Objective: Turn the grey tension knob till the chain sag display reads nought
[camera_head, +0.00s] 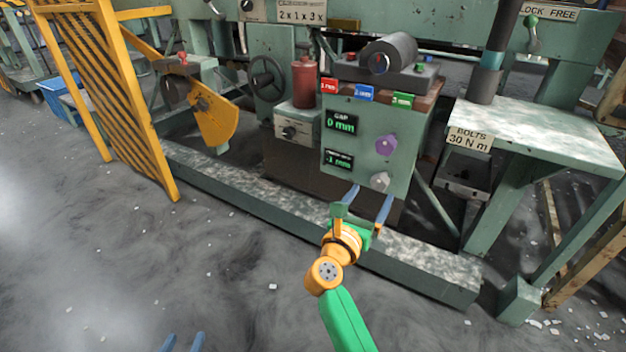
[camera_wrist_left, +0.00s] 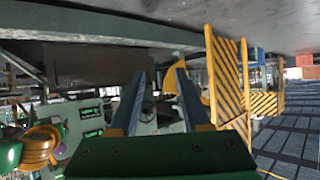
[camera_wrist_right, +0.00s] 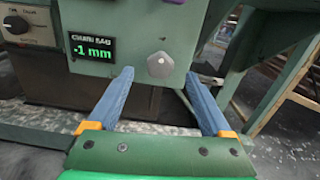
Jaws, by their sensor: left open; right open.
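The grey tension knob (camera_head: 380,180) sits low on the green control panel (camera_head: 362,108), and shows in the right wrist view (camera_wrist_right: 160,65). The chain sag display (camera_wrist_right: 91,49) left of it reads -1 mm; it is small in the head view (camera_head: 339,160). My right gripper (camera_head: 372,191) is open and empty in front of the knob. In the right wrist view its fingertips (camera_wrist_right: 160,74) lie either side of the knob and slightly below it, apparently short of contact. My left gripper (camera_head: 183,338) is open and empty at the bottom edge, far from the panel; its fingers fill the left wrist view (camera_wrist_left: 160,75).
A purple knob (camera_head: 386,145) sits above the grey one, beside a gap display (camera_head: 341,122) reading 0 mm. A green side table (camera_head: 540,133) stands right of the panel. A low rail (camera_head: 290,208) runs along the machine's front. A yellow striped guard (camera_head: 112,90) stands left. The floor in front is mostly clear.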

